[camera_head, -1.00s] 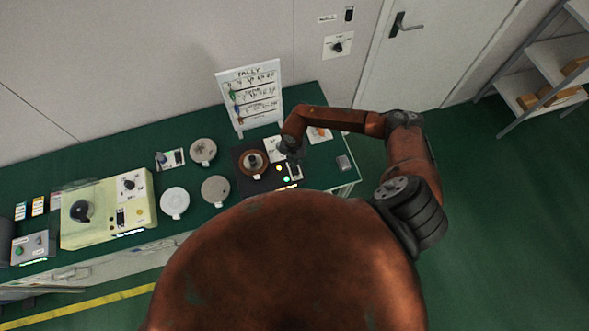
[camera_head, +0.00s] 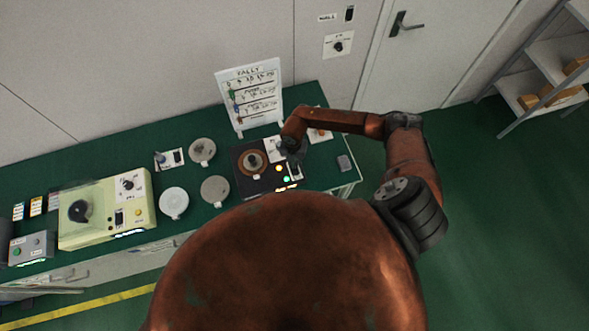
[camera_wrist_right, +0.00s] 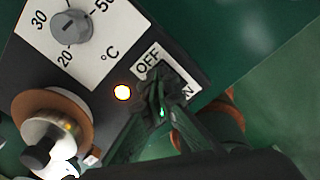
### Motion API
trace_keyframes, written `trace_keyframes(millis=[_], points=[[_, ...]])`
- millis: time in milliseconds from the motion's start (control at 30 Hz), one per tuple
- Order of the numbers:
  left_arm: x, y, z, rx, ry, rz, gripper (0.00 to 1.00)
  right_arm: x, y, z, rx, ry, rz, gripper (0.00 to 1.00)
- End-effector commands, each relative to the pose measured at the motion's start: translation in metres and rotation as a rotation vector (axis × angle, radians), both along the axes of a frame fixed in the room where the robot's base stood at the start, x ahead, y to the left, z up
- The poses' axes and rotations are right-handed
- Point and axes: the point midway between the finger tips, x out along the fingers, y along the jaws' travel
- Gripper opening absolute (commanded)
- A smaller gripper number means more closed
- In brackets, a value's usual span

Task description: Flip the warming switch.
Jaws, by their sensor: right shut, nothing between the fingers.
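The dark warming unit (camera_head: 240,163) stands on the green bench. In the right wrist view its panel (camera_wrist_right: 70,75) carries a white OFF/ON plate (camera_wrist_right: 147,62). The warming switch lies between the OFF and ON words and is mostly hidden behind my fingertips. My right gripper (camera_wrist_right: 160,98) is shut and empty, its tips over that plate; I cannot tell whether they touch the switch. A lamp (camera_wrist_right: 122,92) beside the plate glows orange-white. In the head view my right gripper (camera_head: 292,154) is small and dark at the unit's right side. My left gripper is not in view.
A temperature dial (camera_wrist_right: 70,26) and a metal part on a brown ring (camera_wrist_right: 60,115) sit beside the switch. Round discs (camera_head: 174,203) and a cream machine (camera_head: 85,222) stand to the left. A tally board (camera_head: 250,97) rises behind. A small grey block (camera_head: 344,162) lies to the right.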

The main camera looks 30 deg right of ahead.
Motion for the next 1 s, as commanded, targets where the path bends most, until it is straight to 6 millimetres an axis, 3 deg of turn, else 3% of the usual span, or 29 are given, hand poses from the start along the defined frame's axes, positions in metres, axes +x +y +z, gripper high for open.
trace_keyframes(millis=[367, 1000], points=[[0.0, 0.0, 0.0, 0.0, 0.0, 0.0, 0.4, 0.0, 0.0, -0.001, 0.001, 0.001, 0.0, 0.0], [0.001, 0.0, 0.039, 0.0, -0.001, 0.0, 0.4, 0.0, 0.0, 0.047, 0.001, -0.001, 0.001, 0.0]])
